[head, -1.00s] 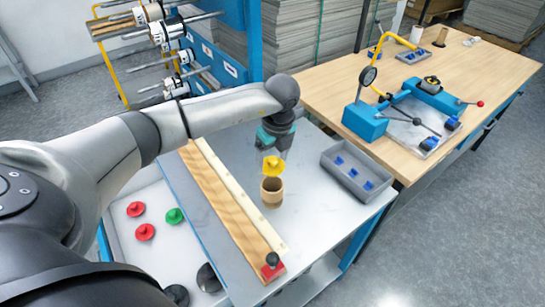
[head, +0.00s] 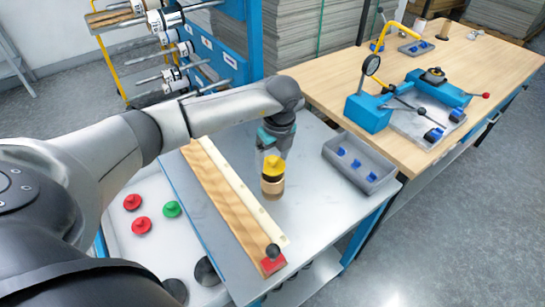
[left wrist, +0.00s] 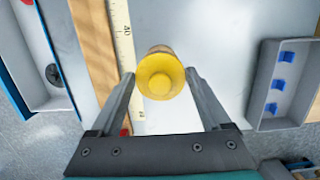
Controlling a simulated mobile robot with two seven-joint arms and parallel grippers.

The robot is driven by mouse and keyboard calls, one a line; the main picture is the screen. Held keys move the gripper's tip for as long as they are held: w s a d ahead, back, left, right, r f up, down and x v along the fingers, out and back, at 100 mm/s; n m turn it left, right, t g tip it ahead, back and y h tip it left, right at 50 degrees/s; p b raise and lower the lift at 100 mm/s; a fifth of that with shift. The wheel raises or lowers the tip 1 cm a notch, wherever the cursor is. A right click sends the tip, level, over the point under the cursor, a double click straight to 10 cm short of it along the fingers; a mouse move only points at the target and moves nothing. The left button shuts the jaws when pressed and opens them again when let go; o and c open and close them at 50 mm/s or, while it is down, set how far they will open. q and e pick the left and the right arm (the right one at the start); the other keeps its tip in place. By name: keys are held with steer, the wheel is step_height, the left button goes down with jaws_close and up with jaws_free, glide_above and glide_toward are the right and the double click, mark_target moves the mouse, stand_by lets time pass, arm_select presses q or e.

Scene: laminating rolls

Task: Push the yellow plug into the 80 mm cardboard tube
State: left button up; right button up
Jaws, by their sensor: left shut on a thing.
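The yellow plug (head: 273,166) is just over the mouth of the upright brown cardboard tube (head: 272,188) on the grey table. A dark band shows between plug and tube, and I cannot tell whether the plug's lower end is inside. My left gripper (head: 272,160) is above the tube, shut on the plug. In the left wrist view the plug (left wrist: 160,76) shows from above between the fingertips of the left gripper (left wrist: 160,80), covering most of the tube (left wrist: 160,48). My right gripper is not in view.
A wooden board with a pale ruler strip (head: 238,195) lies left of the tube, with a red block and black knob (head: 272,260) at its near end. A grey bin (head: 360,163) with blue pieces stands right. Red and green plugs (head: 172,209) lie in a white tray at left.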

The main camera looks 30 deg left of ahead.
mark_target(272, 168)
arm_select(q)
steer(key=shift+f+b, duration=1.2)
steer(key=shift+f, duration=0.4)
steer(key=shift+s+f, duration=0.1)
steer(key=shift+f, duration=0.05)
steer(key=shift+s+d+f, duration=0.1)
steer(key=shift+s+f, duration=0.05)
steer(key=shift+f, duration=0.1)
steer(key=o, duration=1.2)
steer(key=shift+c, duration=0.2)
steer(key=shift+r, duration=0.1)
step_height(272, 168, up, 16)
steer(key=d+p, duration=0.1)
steer(key=d, duration=0.1)
steer(key=shift+s, duration=0.2)
steer(key=shift+d+f, duration=0.1)
steer(key=shift+f, duration=0.1)
